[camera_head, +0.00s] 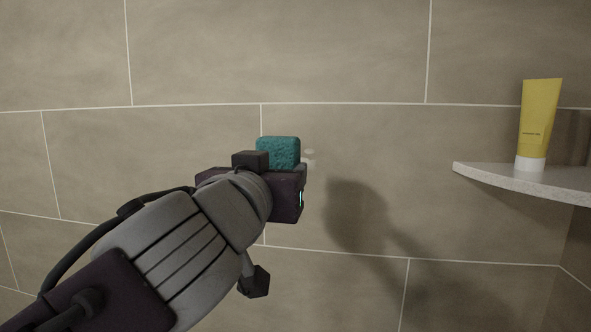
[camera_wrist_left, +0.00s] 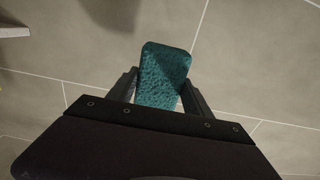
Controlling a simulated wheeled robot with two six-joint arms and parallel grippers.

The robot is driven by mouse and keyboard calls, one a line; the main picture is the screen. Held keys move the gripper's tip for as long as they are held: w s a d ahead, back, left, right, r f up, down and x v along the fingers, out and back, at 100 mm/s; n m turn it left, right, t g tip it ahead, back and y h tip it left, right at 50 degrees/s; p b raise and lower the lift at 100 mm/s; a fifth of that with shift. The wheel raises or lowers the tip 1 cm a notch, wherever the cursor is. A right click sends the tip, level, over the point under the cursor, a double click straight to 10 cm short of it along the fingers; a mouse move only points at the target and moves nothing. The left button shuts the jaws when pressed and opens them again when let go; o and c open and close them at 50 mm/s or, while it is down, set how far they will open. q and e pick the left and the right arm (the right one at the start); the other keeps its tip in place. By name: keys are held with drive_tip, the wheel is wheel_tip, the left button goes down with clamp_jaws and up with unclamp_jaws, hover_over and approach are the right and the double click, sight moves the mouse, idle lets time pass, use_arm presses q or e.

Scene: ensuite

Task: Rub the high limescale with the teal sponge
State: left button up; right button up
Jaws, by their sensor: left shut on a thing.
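The teal sponge (camera_head: 278,152) is held in my left gripper (camera_head: 282,178), in front of the tiled wall in the head view. In the left wrist view the sponge (camera_wrist_left: 164,75) stands out between the two fingers of my left gripper (camera_wrist_left: 165,92), which is shut on it. I cannot tell whether the sponge touches the wall. My right gripper is not in view.
A pale stone corner shelf (camera_head: 510,178) juts out at the right with a yellow tube (camera_head: 540,118) standing on its white cap. The tiled wall (camera_head: 350,60) around the sponge is bare. My arm's shadow falls on the wall right of the gripper.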

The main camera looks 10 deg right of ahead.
use_arm(q)
drive_tip(key=p+x, duration=0.1)
drive_tip(key=x, duration=0.5)
drive_tip(key=shift+w+d, duration=0.15)
drive_tip(key=shift+w, duration=0.2)
drive_tip(key=shift+p+x, duration=0.45)
drive_tip(key=shift+x, duration=0.55)
idle(0.3)
drive_tip(key=shift+s+d+f+b, duration=0.1)
drive_tip(key=shift+s+d+b, duration=0.2)
drive_tip(key=shift+d, duration=0.35)
drive_tip(key=shift+s+d+b, duration=0.2)
drive_tip(key=shift+s+d, duration=0.15)
drive_tip(key=shift+d, duration=0.35)
drive_tip(key=shift+s+d, duration=0.2)
drive_tip(key=shift+d, duration=0.35)
drive_tip(key=a, duration=0.1)
drive_tip(key=w+a, duration=0.1)
drive_tip(key=a, duration=0.2)
drive_tip(key=shift+w, duration=0.35)
drive_tip(key=shift+b, duration=0.3)
